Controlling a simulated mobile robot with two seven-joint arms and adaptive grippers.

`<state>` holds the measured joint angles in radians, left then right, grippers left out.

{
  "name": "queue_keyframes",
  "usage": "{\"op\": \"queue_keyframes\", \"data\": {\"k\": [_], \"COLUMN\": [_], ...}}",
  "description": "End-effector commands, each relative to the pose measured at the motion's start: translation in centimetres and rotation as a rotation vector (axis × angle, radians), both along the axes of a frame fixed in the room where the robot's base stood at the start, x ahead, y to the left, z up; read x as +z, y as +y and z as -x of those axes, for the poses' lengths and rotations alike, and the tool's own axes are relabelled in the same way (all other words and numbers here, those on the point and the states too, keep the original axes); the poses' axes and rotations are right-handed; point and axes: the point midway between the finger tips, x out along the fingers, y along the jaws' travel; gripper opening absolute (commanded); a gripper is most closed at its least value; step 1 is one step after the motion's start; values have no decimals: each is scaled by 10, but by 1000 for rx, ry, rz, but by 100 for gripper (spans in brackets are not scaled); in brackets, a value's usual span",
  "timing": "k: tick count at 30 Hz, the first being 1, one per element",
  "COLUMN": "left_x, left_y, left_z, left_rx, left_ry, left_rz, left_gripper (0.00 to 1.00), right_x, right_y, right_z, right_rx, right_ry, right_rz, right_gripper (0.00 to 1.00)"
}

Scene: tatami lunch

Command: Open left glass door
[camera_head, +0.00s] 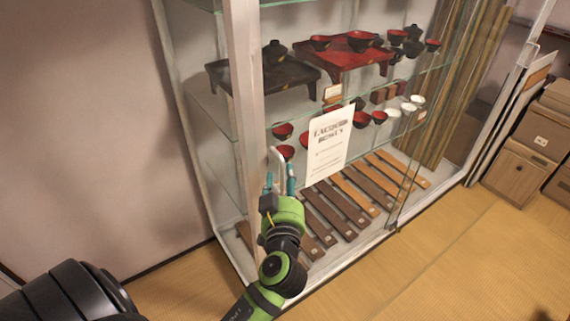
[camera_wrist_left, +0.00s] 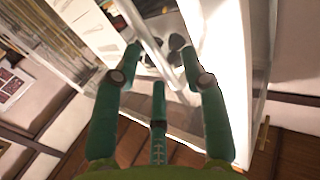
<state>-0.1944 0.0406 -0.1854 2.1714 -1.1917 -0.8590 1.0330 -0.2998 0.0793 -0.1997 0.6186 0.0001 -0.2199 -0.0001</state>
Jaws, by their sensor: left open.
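The left glass door (camera_head: 300,215) is a clear pane on the front of a white-framed display cabinet, and it looks closed. Its white handle (camera_head: 277,156) stands on the white upright (camera_head: 243,80) at the door's left side. My left gripper (camera_head: 279,180) is open right at the handle, with its teal fingers pointing up along it. In the left wrist view, a pale bar that looks like the handle (camera_wrist_left: 150,45) runs between the spread fingers of the gripper (camera_wrist_left: 162,62). I cannot tell whether they touch it. My right gripper is not in view.
A paper sign (camera_head: 328,143) hangs on the glass. Inside are shelves with red and black bowls, a red tray table (camera_head: 345,58) and several wooden strips. Cardboard boxes (camera_head: 517,170) stand at the right. The tatami floor (camera_head: 440,255) in front is clear.

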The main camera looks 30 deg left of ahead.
Motion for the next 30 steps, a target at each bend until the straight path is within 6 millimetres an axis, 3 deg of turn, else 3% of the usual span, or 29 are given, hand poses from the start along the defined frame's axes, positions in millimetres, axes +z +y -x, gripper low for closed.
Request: {"op": "queue_keyframes", "data": {"k": [6, 15, 16, 19, 30], "left_x": [2, 0, 0, 0, 0], "left_y": [13, 15, 15, 15, 21], "left_z": [-20, -22, -22, -22, -30], "left_rx": [-1, -1, -1, -1, -1], "left_ry": [-1, 0, 0, 0, -3], "left_rz": [1, 1, 1, 1, 3], "left_gripper": [44, 44, 40, 0, 0], "right_x": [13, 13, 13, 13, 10], "right_y": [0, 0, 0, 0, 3], "right_z": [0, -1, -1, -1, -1], "right_rx": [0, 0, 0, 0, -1], "right_ry": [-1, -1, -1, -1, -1], "right_rz": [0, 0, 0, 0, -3], "right_gripper": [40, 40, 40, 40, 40]}}
